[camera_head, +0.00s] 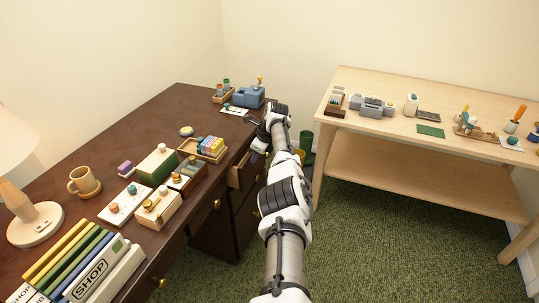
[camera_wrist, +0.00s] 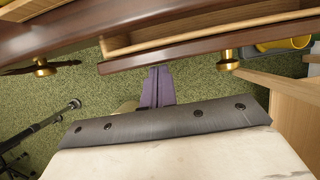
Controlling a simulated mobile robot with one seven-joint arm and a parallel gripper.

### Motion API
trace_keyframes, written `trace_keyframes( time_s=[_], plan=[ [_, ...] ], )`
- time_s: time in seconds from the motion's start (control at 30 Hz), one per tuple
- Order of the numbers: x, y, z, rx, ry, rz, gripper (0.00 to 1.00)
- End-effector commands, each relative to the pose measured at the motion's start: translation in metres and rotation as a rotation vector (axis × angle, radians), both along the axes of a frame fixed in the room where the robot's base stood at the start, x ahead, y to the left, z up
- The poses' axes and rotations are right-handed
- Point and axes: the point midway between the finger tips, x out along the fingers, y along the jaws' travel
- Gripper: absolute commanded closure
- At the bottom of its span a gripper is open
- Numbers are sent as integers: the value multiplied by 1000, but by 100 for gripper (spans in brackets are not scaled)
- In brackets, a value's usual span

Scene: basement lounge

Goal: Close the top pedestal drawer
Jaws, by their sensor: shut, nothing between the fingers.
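The top pedestal drawer (camera_head: 241,174) stands partly open at the dark desk's right side, its pale wooden inside showing. In the wrist view, its dark front (camera_wrist: 190,46) crosses the upper picture, with a brass knob (camera_wrist: 228,61) on it. My gripper (camera_wrist: 158,72) is shut and empty, its purple-grey fingers pointing at the outer face of the drawer front, left of the knob. The tips are at or very close to it; I cannot tell whether they touch. In the head view, my arm hides the fingers and part of the drawer.
The desk (camera_head: 110,165) holds a lamp, mug, boxes and books. A light wooden workbench (camera_head: 400,135) with small items stands to the right. A green bin (camera_head: 306,143) stands between them. Green carpet (camera_head: 400,230) lies open in front.

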Motion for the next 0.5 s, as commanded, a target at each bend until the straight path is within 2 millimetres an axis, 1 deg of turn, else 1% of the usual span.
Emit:
trace_keyframes(
  time_s=[0.03, 0.13, 0.5],
  plan=[
    [-1, 10, -1, 2, 2, 2, 100],
    [-1, 18, -1, 1, 2, 0, 100],
    [-1, 19, -1, -2, 1, -1, 100]
  ],
)
